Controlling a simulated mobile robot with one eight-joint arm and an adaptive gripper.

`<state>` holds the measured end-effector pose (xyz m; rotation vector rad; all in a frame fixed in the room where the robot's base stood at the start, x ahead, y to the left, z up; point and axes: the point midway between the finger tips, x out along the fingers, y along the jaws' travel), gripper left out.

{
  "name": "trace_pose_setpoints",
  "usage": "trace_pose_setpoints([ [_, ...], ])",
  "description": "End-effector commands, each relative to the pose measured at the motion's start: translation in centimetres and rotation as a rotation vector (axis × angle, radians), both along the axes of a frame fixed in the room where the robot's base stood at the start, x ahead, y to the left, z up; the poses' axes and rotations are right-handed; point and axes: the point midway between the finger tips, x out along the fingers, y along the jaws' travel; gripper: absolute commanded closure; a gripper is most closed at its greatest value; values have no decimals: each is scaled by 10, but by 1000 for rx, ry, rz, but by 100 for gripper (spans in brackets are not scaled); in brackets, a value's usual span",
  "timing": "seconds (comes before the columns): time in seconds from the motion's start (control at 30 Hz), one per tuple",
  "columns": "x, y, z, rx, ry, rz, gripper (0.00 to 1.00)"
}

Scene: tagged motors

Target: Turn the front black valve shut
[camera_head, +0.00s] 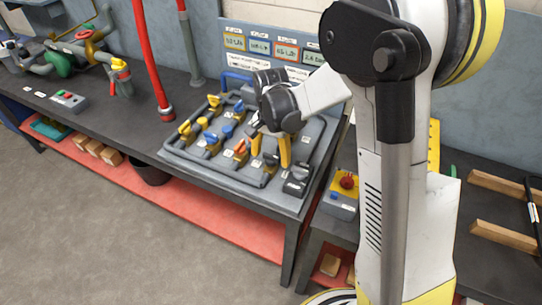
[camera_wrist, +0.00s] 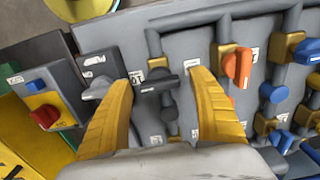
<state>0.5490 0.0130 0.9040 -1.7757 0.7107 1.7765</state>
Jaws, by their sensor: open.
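The black valve (camera_wrist: 157,84) has a bar-shaped black handle on the grey pipe panel (camera_head: 225,182). In the wrist view its handle lies crosswise between the two yellow fingers of my gripper (camera_wrist: 162,80). In the head view my gripper (camera_head: 270,153) points down over the right part of the panel, its fingers apart. The valve is mostly hidden behind the fingers there. The fingers are open; whether either one touches the handle I cannot tell.
An orange valve (camera_wrist: 238,66) and blue valves (camera_wrist: 288,46) stand beside it. Red pipes (camera_head: 152,60) rise behind the bench.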

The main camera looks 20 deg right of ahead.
Motion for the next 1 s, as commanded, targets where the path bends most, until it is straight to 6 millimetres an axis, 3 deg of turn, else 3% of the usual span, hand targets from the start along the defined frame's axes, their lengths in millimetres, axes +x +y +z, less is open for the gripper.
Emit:
trace_pose_setpoints([
  [0.17, 0, 0, 21, 0, 0, 0, 30],
  [0.4, 0, 0, 75, 0, 0, 0, 30],
  [0.6, 0, 0, 108, 0, 0, 0, 30],
  [1.0, 0, 0, 119, 0, 0, 0, 30],
])
